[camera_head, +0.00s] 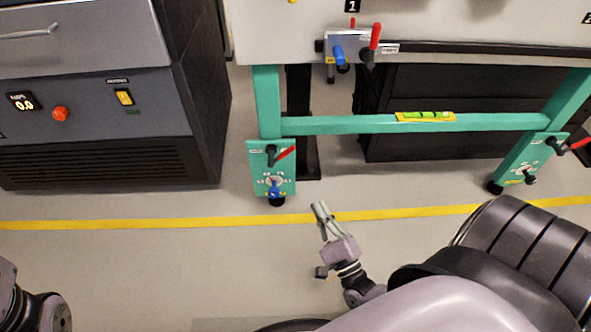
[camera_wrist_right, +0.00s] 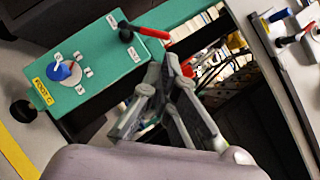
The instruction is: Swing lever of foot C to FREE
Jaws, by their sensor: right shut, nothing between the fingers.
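Foot C is a teal plate (camera_head: 262,172) at the bottom of the left leg of the teal frame. In the right wrist view the plate (camera_wrist_right: 95,68) carries a yellow tag reading FOOT C (camera_wrist_right: 42,92). Its lever (camera_head: 285,154) has a black pivot and a red handle that points right and slightly up. The red handle also shows in the right wrist view (camera_wrist_right: 154,33). A blue knob (camera_head: 273,188) sits below it on a dial. My right gripper (camera_head: 319,209) is shut and empty, in front and right of the plate, apart from the lever. My left gripper is out of view.
A similar foot (camera_head: 528,165) with a red lever stands at the right leg. A crossbar (camera_head: 340,125) holds a yellow spirit level (camera_head: 426,116). Above is a valve block (camera_head: 345,45) with blue and red handles. A dark cabinet (camera_head: 90,120) stands left. The floor before foot C is clear.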

